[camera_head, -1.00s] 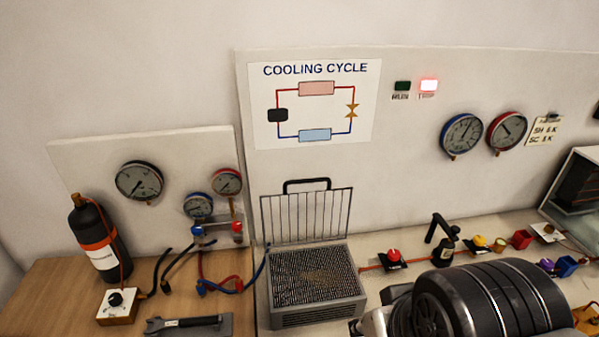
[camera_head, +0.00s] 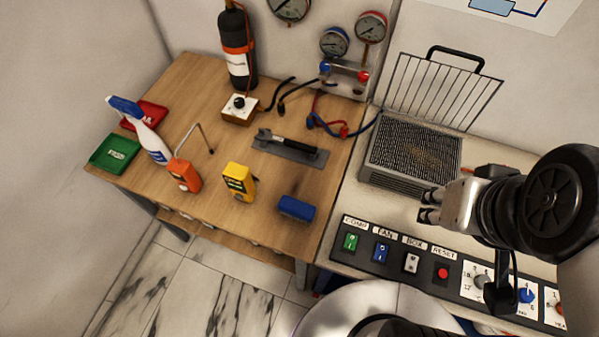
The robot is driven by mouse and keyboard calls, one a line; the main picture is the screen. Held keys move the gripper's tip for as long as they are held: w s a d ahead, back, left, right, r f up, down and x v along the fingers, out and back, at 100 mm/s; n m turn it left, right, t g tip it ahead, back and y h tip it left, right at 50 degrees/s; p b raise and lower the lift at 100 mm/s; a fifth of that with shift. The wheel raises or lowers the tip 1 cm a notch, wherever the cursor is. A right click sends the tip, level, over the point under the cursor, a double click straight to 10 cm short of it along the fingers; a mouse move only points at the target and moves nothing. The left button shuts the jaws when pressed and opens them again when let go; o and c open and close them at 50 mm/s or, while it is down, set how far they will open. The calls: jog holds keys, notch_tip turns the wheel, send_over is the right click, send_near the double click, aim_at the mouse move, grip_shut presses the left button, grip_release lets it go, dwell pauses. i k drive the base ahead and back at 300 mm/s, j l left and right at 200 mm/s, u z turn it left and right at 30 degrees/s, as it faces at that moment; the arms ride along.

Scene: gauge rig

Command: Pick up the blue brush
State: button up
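The blue brush (camera_head: 297,208) appears as a small dark blue block lying near the front edge of the wooden table, right of the yellow meter. Its bristles cannot be made out. My gripper (camera_head: 427,206) is at the right, over the white bench, well to the right of the brush and apart from it. Its fingers point left with a gap between them and nothing held.
On the wooden table (camera_head: 228,82) stand a yellow meter (camera_head: 239,182), an orange device (camera_head: 184,176), a spray bottle (camera_head: 143,132) and a grey tool (camera_head: 290,148). A finned unit (camera_head: 415,150) and a switch panel (camera_head: 410,262) are on the bench.

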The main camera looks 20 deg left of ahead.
aim_at(291, 207)
jog(key=u, duration=1.25)
